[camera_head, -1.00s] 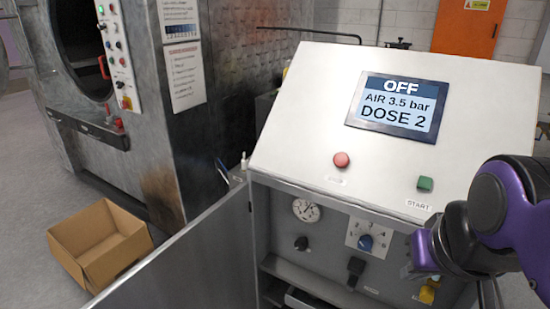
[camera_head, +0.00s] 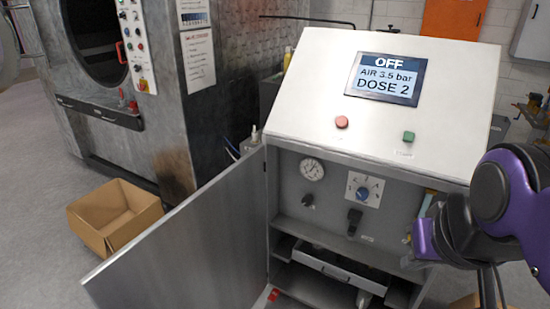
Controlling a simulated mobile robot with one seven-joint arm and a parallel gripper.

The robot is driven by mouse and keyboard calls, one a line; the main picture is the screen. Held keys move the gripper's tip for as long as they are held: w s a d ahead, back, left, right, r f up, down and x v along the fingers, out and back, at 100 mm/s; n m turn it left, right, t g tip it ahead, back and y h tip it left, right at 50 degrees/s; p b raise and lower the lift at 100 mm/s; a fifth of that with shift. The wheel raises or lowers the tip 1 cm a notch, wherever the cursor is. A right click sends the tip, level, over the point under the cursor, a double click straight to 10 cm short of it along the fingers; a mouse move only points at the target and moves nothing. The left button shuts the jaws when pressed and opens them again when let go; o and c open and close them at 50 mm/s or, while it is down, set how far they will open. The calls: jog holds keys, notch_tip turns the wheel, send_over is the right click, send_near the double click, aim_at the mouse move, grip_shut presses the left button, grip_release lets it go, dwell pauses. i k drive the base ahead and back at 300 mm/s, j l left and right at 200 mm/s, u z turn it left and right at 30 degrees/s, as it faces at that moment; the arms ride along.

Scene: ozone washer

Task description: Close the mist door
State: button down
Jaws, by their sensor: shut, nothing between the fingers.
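The mist door, a flat grey metal panel (camera_head: 195,240), stands wide open. It joins the cabinet (camera_head: 258,205) at the left side of its front opening and swings out toward the lower left. The opening shows a gauge, a blue knob, a black handle and a lower shelf. My purple and black arm is at the right, in front of the cabinet's right side. My gripper (camera_head: 412,262) shows only as a small dark end beside the purple wrist. It is shut and empty, well to the right of the door and apart from it.
An open cardboard box (camera_head: 115,215) sits on the floor left of the door. A large metal washer (camera_head: 165,130) stands behind it. The cabinet's sloped panel (camera_head: 300,100) carries a screen reading OFF, a red button (camera_head: 342,122) and a green button (camera_head: 408,136). Grey floor is clear at the lower left.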

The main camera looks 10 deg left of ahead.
aim_at(210, 251)
jog(key=k+j+z, duration=0.2)
jog(key=k+j, duration=0.3)
jog(key=k+j+z, duration=0.25)
jog(key=k+j, duration=0.3)
jog(key=k+j+z, duration=0.1)
jog(key=j, duration=0.35)
jog(key=k+j+z, duration=0.1)
jog(key=j, duration=0.3)
jog(key=k+j+z, duration=0.1)
jog(key=k+j, duration=0.15)
jog(key=j, duration=0.15)
jog(key=k+j+z, duration=0.1)
jog(key=j, duration=0.3)
jog(key=k+j+z, duration=0.1)
jog(key=j, duration=0.3)
jog(key=k+j+z, duration=0.1)
jog(key=j, duration=0.75)
jog(key=i+j+z, duration=0.1)
jog(key=j, duration=0.35)
jog(key=i+j+z, duration=0.1)
jog(key=j, duration=0.2)
jog(key=i+j, duration=0.2)
jog(key=j+z, duration=0.05)
jog(key=j, duration=0.05)
